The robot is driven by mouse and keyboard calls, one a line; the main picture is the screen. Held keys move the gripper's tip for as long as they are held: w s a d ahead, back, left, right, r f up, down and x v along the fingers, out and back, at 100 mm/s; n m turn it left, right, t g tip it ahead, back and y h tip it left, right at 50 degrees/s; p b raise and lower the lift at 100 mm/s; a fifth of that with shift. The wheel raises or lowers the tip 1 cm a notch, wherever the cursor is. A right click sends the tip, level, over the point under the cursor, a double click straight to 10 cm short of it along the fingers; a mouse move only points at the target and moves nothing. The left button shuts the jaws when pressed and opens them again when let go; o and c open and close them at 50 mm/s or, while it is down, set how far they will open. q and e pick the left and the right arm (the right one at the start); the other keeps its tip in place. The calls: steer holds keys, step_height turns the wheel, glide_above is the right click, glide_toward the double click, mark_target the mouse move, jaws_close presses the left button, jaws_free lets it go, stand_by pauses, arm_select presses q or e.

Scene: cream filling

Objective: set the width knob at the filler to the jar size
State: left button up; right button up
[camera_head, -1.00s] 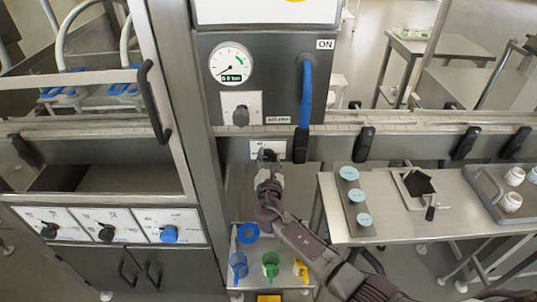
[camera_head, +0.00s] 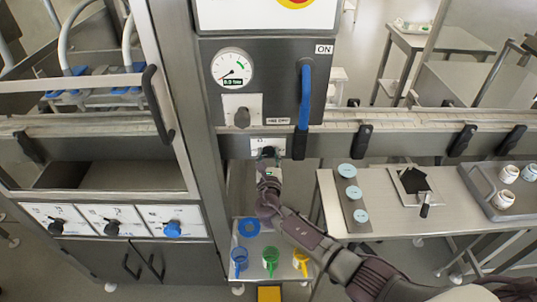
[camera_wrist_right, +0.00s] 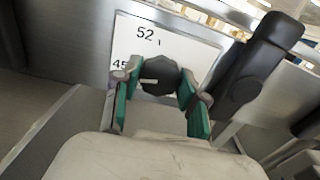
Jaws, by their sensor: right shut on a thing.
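The width knob is a small black knob (camera_wrist_right: 158,78) with a pale pointer line, on a white scale plate (camera_wrist_right: 140,42) on the steel rail. The numbers 52 and 45 show on the plate; the pointer lies roughly sideways in the right wrist view. My right gripper (camera_wrist_right: 160,90) is shut on the knob, with a green-padded finger on either side. In the head view, my right gripper (camera_head: 268,172) reaches up to the plate below the control box and partly hides it. Jars (camera_head: 508,173) stand on a tray at the right. My left gripper is not in view.
A black clamp (camera_wrist_right: 262,60) stands close to the right of my right fingers. The control box with a gauge (camera_head: 232,68) and blue lever (camera_head: 305,95) is above. A side table (camera_head: 400,222) holds light-blue discs (camera_head: 347,171). Coloured funnels (camera_head: 270,258) sit below.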

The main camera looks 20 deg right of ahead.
steer(key=o, duration=1.1)
steer(key=shift+f, duration=0.1)
steer(key=v, duration=1.2)
